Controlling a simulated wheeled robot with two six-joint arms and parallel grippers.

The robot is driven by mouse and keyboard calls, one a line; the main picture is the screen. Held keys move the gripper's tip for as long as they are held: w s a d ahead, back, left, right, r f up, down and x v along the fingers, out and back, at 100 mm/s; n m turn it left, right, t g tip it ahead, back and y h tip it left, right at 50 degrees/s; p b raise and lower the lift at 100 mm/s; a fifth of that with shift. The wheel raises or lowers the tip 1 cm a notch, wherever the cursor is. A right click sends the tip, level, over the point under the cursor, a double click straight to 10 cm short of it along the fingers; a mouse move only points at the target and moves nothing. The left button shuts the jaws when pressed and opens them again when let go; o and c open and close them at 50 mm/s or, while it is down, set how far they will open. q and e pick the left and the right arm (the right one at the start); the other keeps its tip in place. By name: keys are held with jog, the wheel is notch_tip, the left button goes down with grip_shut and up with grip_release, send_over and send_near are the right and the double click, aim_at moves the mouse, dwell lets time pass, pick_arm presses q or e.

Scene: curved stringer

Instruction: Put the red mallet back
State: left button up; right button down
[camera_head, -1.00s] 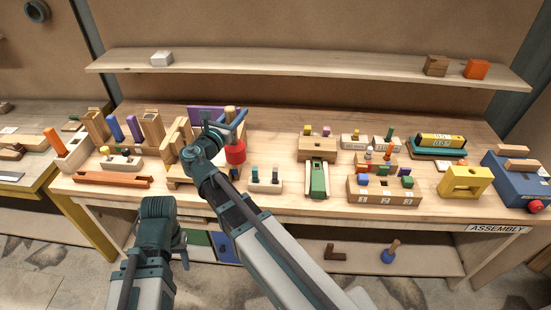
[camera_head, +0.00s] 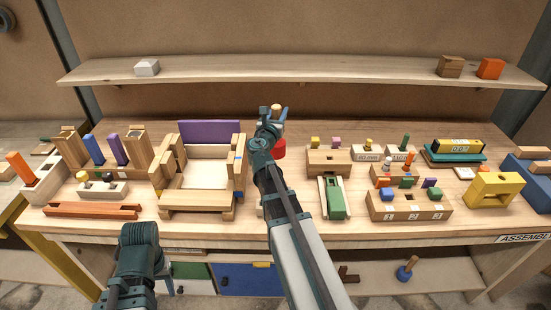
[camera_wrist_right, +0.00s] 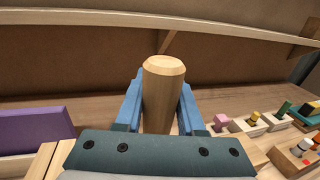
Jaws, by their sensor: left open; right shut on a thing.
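The red mallet has a pale wooden handle and a red head (camera_head: 279,149). My right gripper (camera_head: 270,118) is shut on its handle and holds it roughly upright, head down. In the right wrist view the handle (camera_wrist_right: 163,95) stands between the blue fingers (camera_wrist_right: 158,105), and the head is hidden. The mallet is over the back of the bench, just right of the wooden frame (camera_head: 195,199) with the purple panel (camera_head: 209,132). I cannot tell whether the head touches anything. My left gripper (camera_head: 168,284) is low in front of the bench, open, mostly hidden by its arm.
Right of the mallet stand a wooden block with a green slide (camera_head: 334,198), peg blocks (camera_head: 365,153) and a numbered block (camera_head: 408,211). On the left are upright wooden holders (camera_head: 138,147) and a long orange-brown bar (camera_head: 92,210). A shelf (camera_head: 300,70) runs behind.

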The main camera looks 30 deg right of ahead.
jog(key=shift+f+b, duration=4.5)
jog(key=shift+f, duration=0.3)
jog(key=shift+f, duration=0.2)
jog(key=c, duration=0.5)
grip_release()
jog(key=shift+r, duration=0.15)
jog(key=shift+s+a+r, duration=0.1)
jog(key=shift+s+a, duration=0.05)
jog(key=shift+a, duration=0.05)
jog(key=v, duration=1.1)
jog(key=shift+s+a, duration=0.15)
jog(key=shift+s, duration=0.1)
